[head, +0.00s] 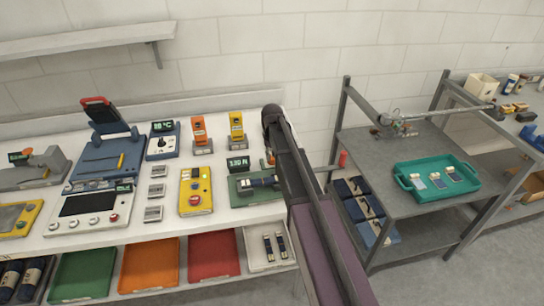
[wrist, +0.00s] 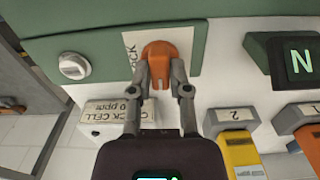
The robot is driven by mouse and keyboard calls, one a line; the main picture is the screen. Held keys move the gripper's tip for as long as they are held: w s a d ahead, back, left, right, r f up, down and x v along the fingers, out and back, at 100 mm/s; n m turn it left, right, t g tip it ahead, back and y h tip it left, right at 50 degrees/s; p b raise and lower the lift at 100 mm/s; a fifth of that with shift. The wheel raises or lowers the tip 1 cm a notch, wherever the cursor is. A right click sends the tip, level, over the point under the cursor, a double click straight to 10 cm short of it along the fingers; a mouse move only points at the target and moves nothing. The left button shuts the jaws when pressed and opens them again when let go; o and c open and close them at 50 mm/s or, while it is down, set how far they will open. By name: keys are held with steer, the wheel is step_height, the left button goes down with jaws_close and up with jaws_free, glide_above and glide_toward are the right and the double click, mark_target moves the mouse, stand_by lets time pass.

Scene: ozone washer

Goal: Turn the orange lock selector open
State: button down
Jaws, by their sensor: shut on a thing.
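The orange lock selector (wrist: 168,49) sits on the white label edge of a green panel (wrist: 110,62) in the wrist view. My gripper (wrist: 161,76) is shut on it, with one grey finger on each side. In the head view my arm reaches over the right end of the bench, by the green unit (head: 240,194). Only a sliver of orange shows beside the arm there, and my fingertips are hidden.
A black display (wrist: 298,60) with "N" and yellow and orange blocks stand to the right in the wrist view. A grey cart (head: 400,216) with a teal tray (head: 407,186) stands right of the bench.

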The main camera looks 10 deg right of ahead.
steer(key=shift+s, duration=0.15)
stand_by(0.3)
steer(key=c, duration=0.6)
jaws_free()
